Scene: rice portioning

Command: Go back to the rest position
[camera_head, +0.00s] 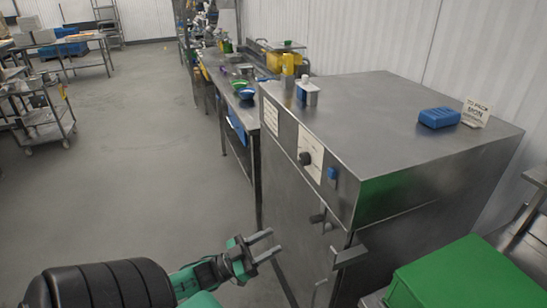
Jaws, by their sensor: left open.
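My left gripper (264,246) is at the lower middle of the head view, on a green and black arm that comes in from the lower left. Its two grey fingers are apart, with nothing between them. It is in front of the left side of a large steel cabinet (400,125), and I cannot tell how close it is to the cabinet's front. My right gripper does not show.
A green lid (468,275) is at the lower right. A steel counter (222,78) runs behind.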

